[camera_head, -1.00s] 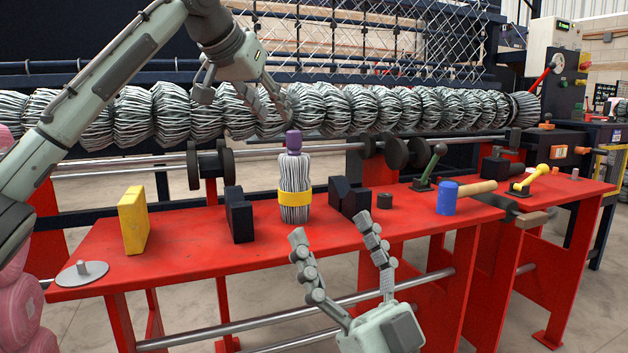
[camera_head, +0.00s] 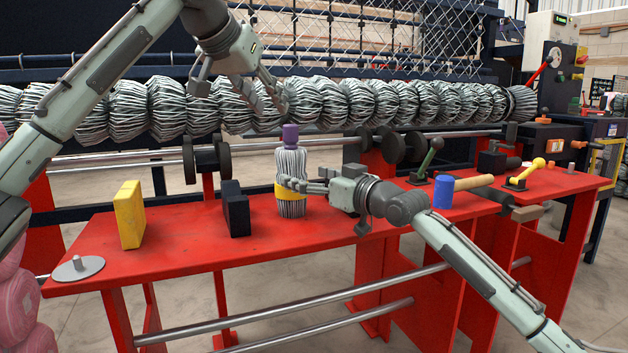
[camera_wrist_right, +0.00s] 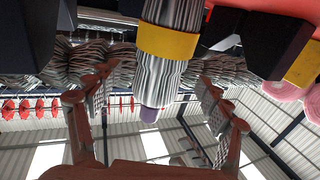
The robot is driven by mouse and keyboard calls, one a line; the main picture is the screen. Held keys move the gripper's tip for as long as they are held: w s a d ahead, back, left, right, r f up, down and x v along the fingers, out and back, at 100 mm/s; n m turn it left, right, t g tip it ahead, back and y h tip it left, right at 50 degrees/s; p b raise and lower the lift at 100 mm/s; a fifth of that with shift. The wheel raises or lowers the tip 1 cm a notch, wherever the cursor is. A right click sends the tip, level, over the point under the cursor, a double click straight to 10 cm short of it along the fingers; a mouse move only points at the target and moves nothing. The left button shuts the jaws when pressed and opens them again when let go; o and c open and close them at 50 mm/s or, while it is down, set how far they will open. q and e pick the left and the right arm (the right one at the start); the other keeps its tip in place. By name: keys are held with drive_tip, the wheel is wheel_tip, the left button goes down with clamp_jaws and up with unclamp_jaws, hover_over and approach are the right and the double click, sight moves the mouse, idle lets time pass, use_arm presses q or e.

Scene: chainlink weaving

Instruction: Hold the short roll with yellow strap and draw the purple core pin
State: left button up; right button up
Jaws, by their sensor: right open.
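The short roll (camera_head: 291,162) of grey-white wire stands upright on the red table (camera_head: 185,252). Its yellow strap (camera_head: 287,192) circles the lower half, and the purple core pin (camera_head: 290,136) sticks out of its top. My right gripper (camera_head: 305,181) is open and level with the strap, its fingers around the roll's sides. My left gripper (camera_head: 240,97) is open and empty, above and left of the pin.
A black block (camera_head: 236,210) stands left of the roll, with a yellow block (camera_head: 129,215) and a grey disc with a peg (camera_head: 78,268) farther left. A blue-headed mallet (camera_head: 443,193) lies right. Large wire rolls (camera_head: 355,103) line the back.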

sight(291, 172)
drive_tip(key=x, duration=0.5)
drive_tip(key=shift+w+a, duration=0.2)
drive_tip(key=shift+a, duration=0.05)
drive_tip(key=shift+c, duration=0.2)
drive_tip(key=c, duration=0.3)
idle(0.3)
drive_tip(key=c, duration=1.3)
drive_tip(key=shift+o, duration=0.2)
